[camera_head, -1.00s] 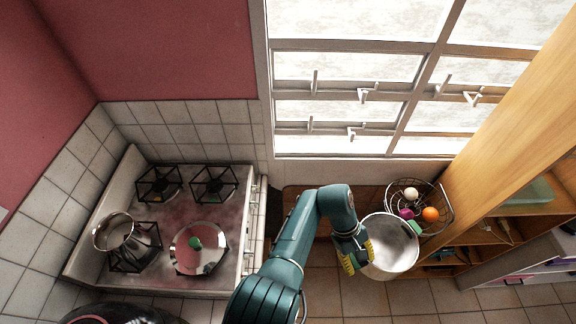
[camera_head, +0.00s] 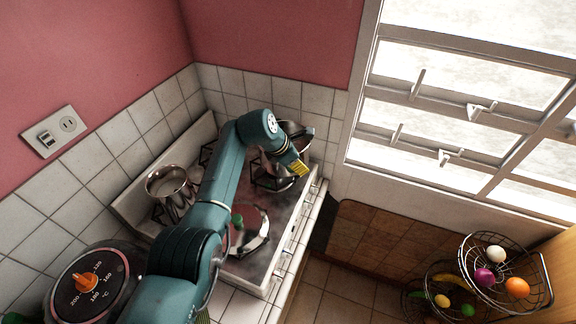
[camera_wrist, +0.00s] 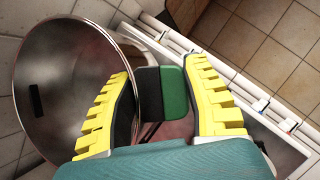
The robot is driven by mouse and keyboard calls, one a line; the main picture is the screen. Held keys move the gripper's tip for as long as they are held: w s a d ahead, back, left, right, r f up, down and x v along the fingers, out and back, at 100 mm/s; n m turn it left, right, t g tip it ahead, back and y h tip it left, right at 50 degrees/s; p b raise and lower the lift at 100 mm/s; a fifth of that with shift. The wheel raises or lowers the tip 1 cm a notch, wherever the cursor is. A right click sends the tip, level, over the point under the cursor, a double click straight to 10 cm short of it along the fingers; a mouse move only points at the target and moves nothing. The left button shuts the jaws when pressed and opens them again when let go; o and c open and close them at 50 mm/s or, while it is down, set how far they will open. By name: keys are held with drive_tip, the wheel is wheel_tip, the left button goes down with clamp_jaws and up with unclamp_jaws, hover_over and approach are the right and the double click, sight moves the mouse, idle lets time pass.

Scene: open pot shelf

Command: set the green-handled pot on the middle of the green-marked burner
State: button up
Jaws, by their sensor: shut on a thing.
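The steel pot (camera_head: 300,131) is over the back right of the stove, partly hidden by my arm. In the wrist view the pot (camera_wrist: 60,85) fills the left, its shiny inside showing. My gripper (camera_head: 294,167) is shut on its green handle (camera_wrist: 174,92), which sits between the yellow fingers. I cannot tell whether the pot touches the grate below. The back right burner (camera_head: 268,182) is mostly covered by pot and gripper. A green mark on it cannot be made out.
Another steel pot (camera_head: 170,182) stands on the front left burner. A shiny lid with a green knob (camera_head: 238,220) lies at the front right. The tiled wall stands close behind the stove. A wire fruit basket (camera_head: 500,275) is far right.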

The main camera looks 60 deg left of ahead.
sight(284, 171)
drive_tip(key=s+a, duration=0.2)
drive_tip(key=shift+s+a+r, duration=0.15)
drive_tip(key=shift+a, duration=0.25)
wheel_tip(284, 171, down, 4)
drive_tip(key=b, duration=0.4)
drive_tip(key=shift+r, duration=0.25)
drive_tip(key=shift+f+b, duration=0.7)
drive_tip(key=shift+f, duration=0.4)
drive_tip(key=shift+s+r+p, duration=0.15)
drive_tip(key=shift+r+p, duration=0.1)
drive_tip(key=shift+p, duration=0.6)
drive_tip(key=shift+f+b, duration=0.45)
drive_tip(key=shift+f, duration=0.25)
